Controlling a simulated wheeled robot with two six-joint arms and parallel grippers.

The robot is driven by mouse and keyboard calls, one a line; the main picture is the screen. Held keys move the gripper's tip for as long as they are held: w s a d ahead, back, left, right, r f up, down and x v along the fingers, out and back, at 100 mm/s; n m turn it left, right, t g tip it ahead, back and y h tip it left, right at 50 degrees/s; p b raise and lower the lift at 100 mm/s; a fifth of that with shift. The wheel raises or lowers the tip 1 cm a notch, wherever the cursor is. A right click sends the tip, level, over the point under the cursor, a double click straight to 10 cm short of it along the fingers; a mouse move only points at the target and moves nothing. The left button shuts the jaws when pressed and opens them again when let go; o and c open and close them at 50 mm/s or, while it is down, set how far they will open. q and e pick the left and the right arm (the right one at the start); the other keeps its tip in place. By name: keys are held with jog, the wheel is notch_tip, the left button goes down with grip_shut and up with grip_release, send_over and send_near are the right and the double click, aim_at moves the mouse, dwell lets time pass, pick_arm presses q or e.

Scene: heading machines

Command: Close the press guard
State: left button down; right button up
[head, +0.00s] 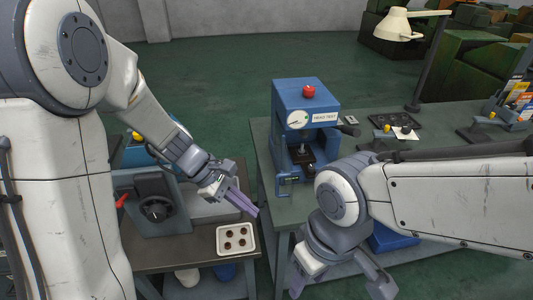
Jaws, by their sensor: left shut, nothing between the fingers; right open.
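The blue press (305,97), with a round gauge, a "HEAD TEST" label and a red knob on top, stands on the grey-green bench. A blue bracket-like handle (284,181) shows at its lower front left; it may belong to the guard, whose position I cannot tell. My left gripper (250,204) is shut and empty, left of the press and apart from it, its purple fingers pointing towards the bench edge. My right gripper (338,286) is open, low at the bench's front, partly cut off by the picture's bottom edge. My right arm hides part of the bench.
A smaller table (180,258) on the left carries a grey-green machine (150,203) with a dark knob and a white tray (236,239) of several dark parts. A gap separates it from the bench (262,137). A lamp (396,24) and dark tray (396,120) are right of the press.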

pick_arm(q)
jog(key=w+a+r+n+t+h+p, duration=0.1)
jog(key=w+a+r+n+t+p, duration=0.2)
jog(key=w+a+n, duration=0.35)
jog(key=w+d+f+n+p, duration=0.1)
jog(key=w+d+f+p, duration=0.3)
jog(key=d+f, duration=0.3)
jog(key=shift+w+d, duration=0.3)
jog(key=shift+d, duration=0.85)
pick_arm(e)
notch_tip(320, 180, up, 10)
jog(key=shift+f, duration=0.25)
